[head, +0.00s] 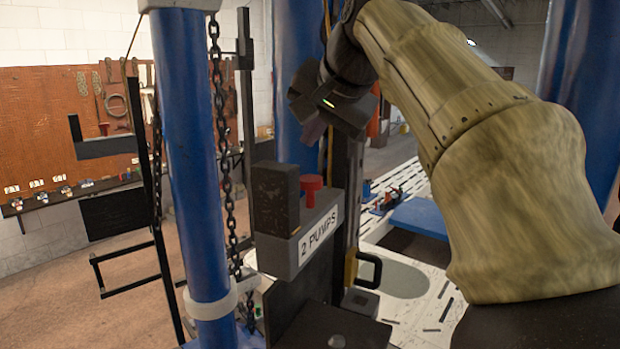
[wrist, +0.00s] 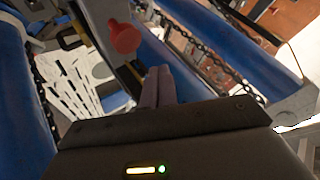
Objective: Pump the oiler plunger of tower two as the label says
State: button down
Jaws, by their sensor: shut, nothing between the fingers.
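The oiler (head: 298,235) is a grey block with a dark box on its left and a white label (head: 318,236) reading "2 PUMPS". Its red plunger (head: 311,188) has a round cap and stands up from the top of the block. My gripper (head: 313,133) is above the plunger, its fingers shut and empty, with a visible gap to the cap. In the wrist view the red plunger (wrist: 125,38) lies beyond and to the left of the shut fingertips (wrist: 158,72). The fingers do not touch it.
A blue post (head: 192,160) with hanging chains (head: 222,130) stands left of the oiler. A black bracket frame (head: 125,262) stands further left. A black handle (head: 370,270) and a white slotted table (head: 425,290) are right of it. A tool board (head: 65,110) hangs behind.

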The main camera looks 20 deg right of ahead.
aim_at(308, 177)
jog(key=shift+f+b, duration=1.25)
jog(key=shift+f, duration=0.65)
dwell(0.5)
jog(key=shift+f+b, duration=0.3)
jog(key=shift+f, duration=0.1)
jog(key=shift+s+f+b, duration=0.1)
jog(key=shift+f+b, duration=0.55)
jog(key=shift+f, duration=0.15)
dwell(1.1)
jog(key=shift+r+p, duration=1.2)
jog(key=shift+r, duration=0.05)
notch_tip(308, 177, up, 3)
jog(key=shift+f+p, duration=0.1)
jog(key=shift+p, duration=1.05)
jog(key=shift+r, duration=1.1)
